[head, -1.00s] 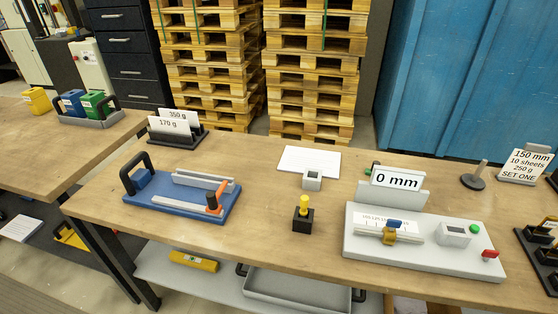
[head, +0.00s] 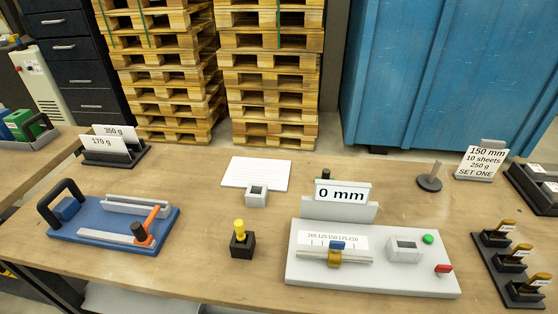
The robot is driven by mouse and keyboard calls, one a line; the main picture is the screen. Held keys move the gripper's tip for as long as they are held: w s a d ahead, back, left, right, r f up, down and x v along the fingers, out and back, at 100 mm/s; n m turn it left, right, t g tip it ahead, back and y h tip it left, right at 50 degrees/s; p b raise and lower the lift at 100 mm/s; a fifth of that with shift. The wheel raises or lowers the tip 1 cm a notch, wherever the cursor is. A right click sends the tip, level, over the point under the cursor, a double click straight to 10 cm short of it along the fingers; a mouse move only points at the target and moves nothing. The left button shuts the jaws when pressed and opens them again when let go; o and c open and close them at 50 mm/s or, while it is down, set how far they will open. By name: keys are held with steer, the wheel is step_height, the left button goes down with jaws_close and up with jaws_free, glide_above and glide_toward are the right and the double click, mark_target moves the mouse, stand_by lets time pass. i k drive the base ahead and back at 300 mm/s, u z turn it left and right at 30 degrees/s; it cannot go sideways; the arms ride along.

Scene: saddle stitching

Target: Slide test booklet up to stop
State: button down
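My gripper is in neither head view. A flat white sheet or booklet (head: 256,172) lies on the table at back centre; I cannot tell whether it is the test booklet. A white plate device (head: 375,280) at right front carries a printed scale, a slider with a blue top and brass clamp (head: 335,256), a small grey display box, a green button and a red knob. A sign reading "0 mm" (head: 342,193) stands behind it. A blue-based device (head: 105,237) at left has a grey rail, an orange lever and a black handle. No part is clearly identifiable as the stop.
A small grey box (head: 256,196) sits by the white sheet. A black block with a yellow knob (head: 242,240) stands mid-table. A "150 mm, 10 sheets, 250 g, SET ONE" sign (head: 481,162) is back right. A black rack of brass-topped tools (head: 508,263) is at right. Bare wood lies between.

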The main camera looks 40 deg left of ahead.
mark_target(241, 172)
steer(key=z, duration=1.3)
steer(key=k, duration=1.55)
steer(key=u, duration=2.3)
steer(key=i, duration=1)
